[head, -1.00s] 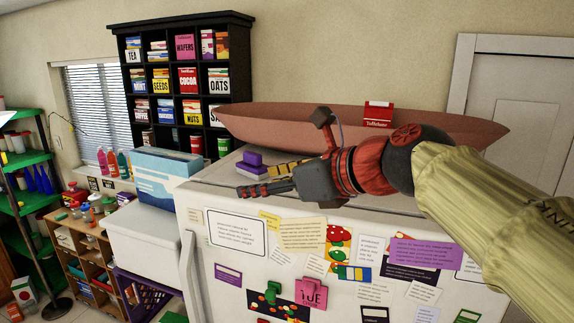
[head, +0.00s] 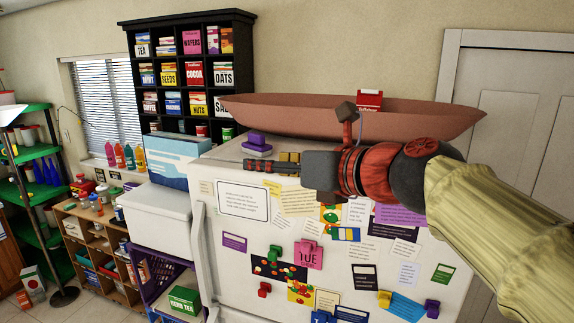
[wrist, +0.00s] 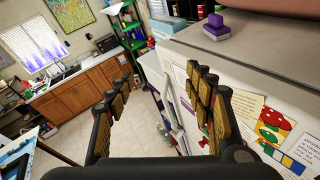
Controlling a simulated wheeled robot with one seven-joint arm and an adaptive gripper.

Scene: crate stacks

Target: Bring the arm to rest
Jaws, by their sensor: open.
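My arm (head: 495,225) comes in from the right in the head view, with its pale sleeve and red and dark wrist. My gripper (head: 264,165) points left at the height of the white fridge's top front edge (head: 210,160). The wrist view shows my gripper (wrist: 163,88) with its two padded fingers wide apart and nothing between them. Floor and lower cabinets show beyond the gap. The right finger overlaps the fridge front in that view; I cannot tell how close it is.
A long brown boat-shaped tray (head: 290,112) holding a red box (head: 369,99) and a purple block (head: 256,140) sit on the fridge. Magnets and papers cover its front. A white chest (head: 155,212), crates and a green shelf (head: 30,160) stand left. Floor (wrist: 140,145) is open.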

